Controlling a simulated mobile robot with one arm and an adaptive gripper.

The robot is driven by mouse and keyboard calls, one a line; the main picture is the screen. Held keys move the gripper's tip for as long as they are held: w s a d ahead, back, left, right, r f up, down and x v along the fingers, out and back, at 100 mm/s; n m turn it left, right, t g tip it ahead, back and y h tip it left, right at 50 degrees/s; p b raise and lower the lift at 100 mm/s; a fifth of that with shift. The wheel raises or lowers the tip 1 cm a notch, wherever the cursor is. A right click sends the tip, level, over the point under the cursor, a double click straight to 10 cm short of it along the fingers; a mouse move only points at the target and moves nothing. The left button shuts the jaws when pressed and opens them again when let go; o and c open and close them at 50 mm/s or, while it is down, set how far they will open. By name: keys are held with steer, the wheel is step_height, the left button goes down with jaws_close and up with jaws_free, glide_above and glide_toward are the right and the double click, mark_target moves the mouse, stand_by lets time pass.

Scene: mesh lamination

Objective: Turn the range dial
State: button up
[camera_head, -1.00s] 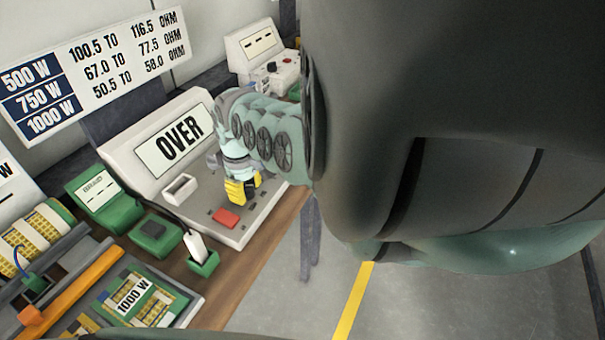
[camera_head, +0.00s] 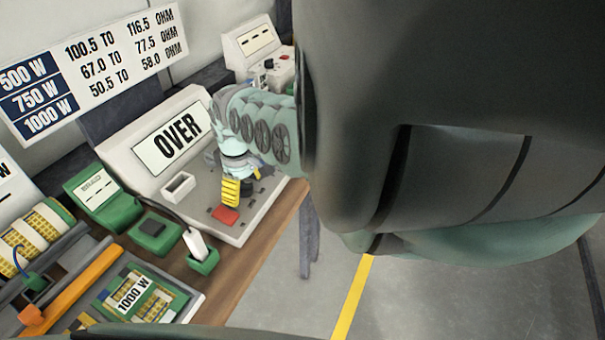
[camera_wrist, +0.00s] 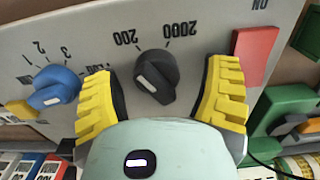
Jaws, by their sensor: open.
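The range dial (camera_wrist: 156,77) is a black knob with a white mark, on the grey meter panel between yellow finger pads in the wrist view. Printed marks 200 and 2000 stand beside it. My gripper (camera_wrist: 160,95) is open, with one finger on each side of the dial and a gap to both. In the head view my gripper (camera_head: 231,192) is low over the meter panel (camera_head: 207,217) and hides most of the dial. The meter's display (camera_head: 172,145) reads OVER.
A blue knob (camera_wrist: 55,88) with marks 1, 2, 3 sits close to the left finger. A red button (camera_wrist: 254,55) lies just beyond the right finger. Green blocks (camera_head: 155,233) and a 1000 W mesh piece (camera_head: 137,294) are on the bench.

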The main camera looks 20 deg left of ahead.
mark_target(244, 182)
steer(key=shift+w+d, duration=0.2)
step_height(244, 182, up, 12)
stand_by(0.7)
steer(key=shift+a, duration=0.1)
stand_by(0.3)
